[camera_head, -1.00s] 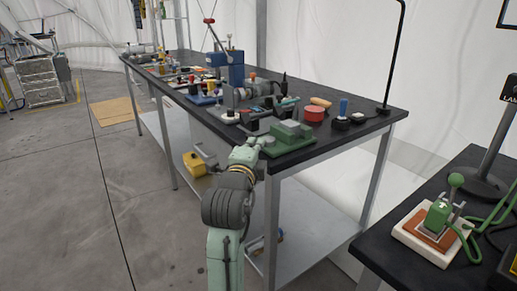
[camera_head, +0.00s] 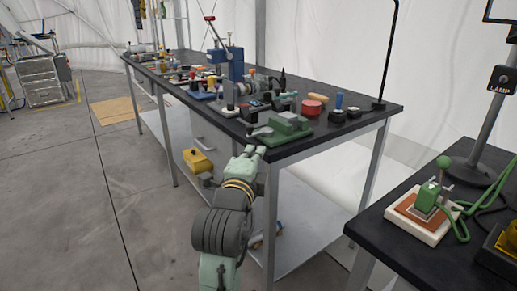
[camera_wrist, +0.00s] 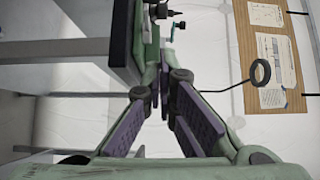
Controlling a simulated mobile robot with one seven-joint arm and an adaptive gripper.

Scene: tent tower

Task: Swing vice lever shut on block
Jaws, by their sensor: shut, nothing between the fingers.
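A green vice (camera_head: 290,132) sits at the near corner of the dark bench, with a paler grey-green block shape (camera_head: 288,120) on top. A small part at its left side (camera_head: 262,132) may be the lever; I cannot tell its position clearly. My gripper (camera_head: 256,151) is just in front of the bench's near edge, below and left of the vice, apart from it. In the wrist view my gripper (camera_wrist: 165,72) has its fingers drawn together with nothing held. Green vice parts (camera_wrist: 146,35) show beyond the fingertips, partly hidden by them.
The bench top (camera_head: 345,133) carries many tools, a red round tin (camera_head: 312,107) and a lamp pole. A second dark table (camera_head: 372,228) with a green lever device stands at right.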

